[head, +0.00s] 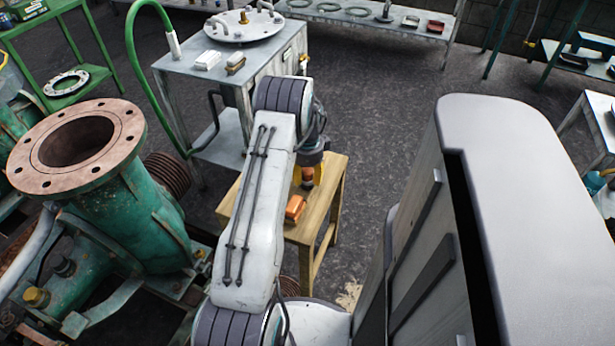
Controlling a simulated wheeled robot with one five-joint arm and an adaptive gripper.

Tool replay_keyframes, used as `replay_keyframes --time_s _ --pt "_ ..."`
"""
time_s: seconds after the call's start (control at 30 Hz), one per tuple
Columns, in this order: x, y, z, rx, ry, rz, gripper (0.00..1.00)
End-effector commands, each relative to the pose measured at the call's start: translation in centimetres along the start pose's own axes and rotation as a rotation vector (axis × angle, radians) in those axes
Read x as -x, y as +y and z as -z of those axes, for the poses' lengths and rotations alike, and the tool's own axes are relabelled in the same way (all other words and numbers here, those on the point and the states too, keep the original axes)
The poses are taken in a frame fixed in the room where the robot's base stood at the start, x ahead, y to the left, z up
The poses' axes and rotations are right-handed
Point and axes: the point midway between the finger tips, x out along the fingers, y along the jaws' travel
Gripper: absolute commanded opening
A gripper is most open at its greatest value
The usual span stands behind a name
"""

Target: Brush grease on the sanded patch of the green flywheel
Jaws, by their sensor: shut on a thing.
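My gripper (308,178) is mostly hidden behind my own arm, above a small wooden table. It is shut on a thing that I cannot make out. A yellow thing shows beside it, partly covered. No green flywheel or sanded patch can be made out. A green pump body (150,215) with a rusty, bolt-holed top flange (117,140) stands at the left. No brush or grease can be clearly identified.
The wooden table (331,200) carries an orange block (295,207). Behind it stands a grey metal cabinet (185,75) with a round flanged plate (242,27) and small blocks. A green shelf (85,75) stands back left. Dark floor (400,110) is open behind and right.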

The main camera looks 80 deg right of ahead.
Motion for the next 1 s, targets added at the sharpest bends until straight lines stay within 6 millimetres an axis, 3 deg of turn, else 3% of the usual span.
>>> replay_keyframes --time_s 0.63,1.0 --pt "4.8 -0.1 0.0 0.000 0.000 0.002 0.03" --pt "5.3 0.0 0.0 0.000 0.000 0.001 0.03"
